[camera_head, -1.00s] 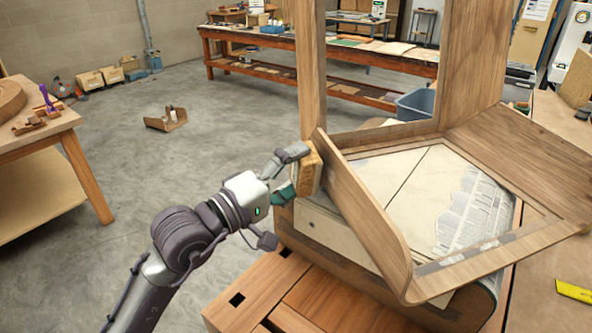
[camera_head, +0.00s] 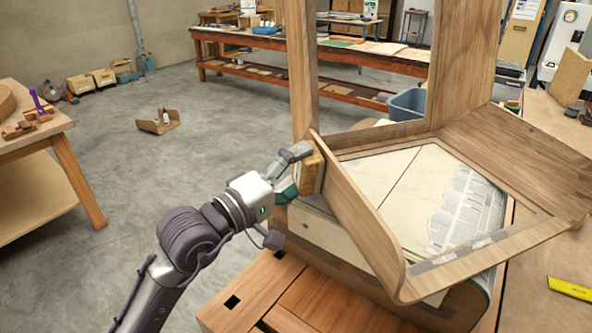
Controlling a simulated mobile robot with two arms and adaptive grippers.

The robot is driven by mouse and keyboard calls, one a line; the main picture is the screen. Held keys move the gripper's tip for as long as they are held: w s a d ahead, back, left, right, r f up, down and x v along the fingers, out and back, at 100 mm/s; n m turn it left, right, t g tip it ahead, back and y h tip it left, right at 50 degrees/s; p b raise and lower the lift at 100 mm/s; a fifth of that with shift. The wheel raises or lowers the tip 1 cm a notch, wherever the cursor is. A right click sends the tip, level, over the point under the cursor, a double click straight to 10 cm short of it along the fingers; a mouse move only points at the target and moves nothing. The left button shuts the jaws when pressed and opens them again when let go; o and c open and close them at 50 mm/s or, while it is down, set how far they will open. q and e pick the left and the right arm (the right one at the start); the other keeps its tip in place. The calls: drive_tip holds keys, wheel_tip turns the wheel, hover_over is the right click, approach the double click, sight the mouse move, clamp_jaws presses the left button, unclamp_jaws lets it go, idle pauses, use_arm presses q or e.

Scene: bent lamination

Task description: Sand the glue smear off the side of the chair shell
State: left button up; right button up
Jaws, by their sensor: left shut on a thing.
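The chair shell (camera_head: 362,215) is bent brown wood and rests tilted on a pale form at the right. My left gripper (camera_head: 290,174) is shut on a tan sanding block (camera_head: 312,174). The block is at the outer face of the shell's near left side, close to its upper left end. It looks to be against the wood, but I cannot be sure of contact. No glue smear can be made out on the side; the block and gripper cover part of that face. My right gripper is not in view.
The form (camera_head: 335,234) stands on a wooden bench (camera_head: 250,296) under the shell. A yellow object (camera_head: 571,289) lies on the surface at the right. A side table (camera_head: 70,168) with tools stands at the left. Grey floor between is mostly clear.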

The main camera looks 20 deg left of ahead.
sight(322, 176)
use_arm(q)
drive_tip(key=shift+d, duration=0.1)
drive_tip(key=shift+s+d, duration=0.55)
drive_tip(key=shift+s, duration=0.3)
drive_tip(key=shift+s+d, duration=0.55)
drive_tip(key=shift+s, duration=0.25)
drive_tip(key=shift+w+d+b, duration=0.1)
drive_tip(key=shift+b, duration=0.3)
drive_tip(key=shift+w+a+f+b, duration=0.1)
drive_tip(key=shift+w+a+b, duration=0.25)
drive_tip(key=shift+w+a, duration=0.25)
drive_tip(key=shift+w+a+b, duration=0.35)
drive_tip(key=shift+w+a, duration=0.05)
drive_tip(key=shift+w, duration=0.35)
drive_tip(key=shift+w+a, duration=0.15)
drive_tip(key=shift+w, duration=0.1)
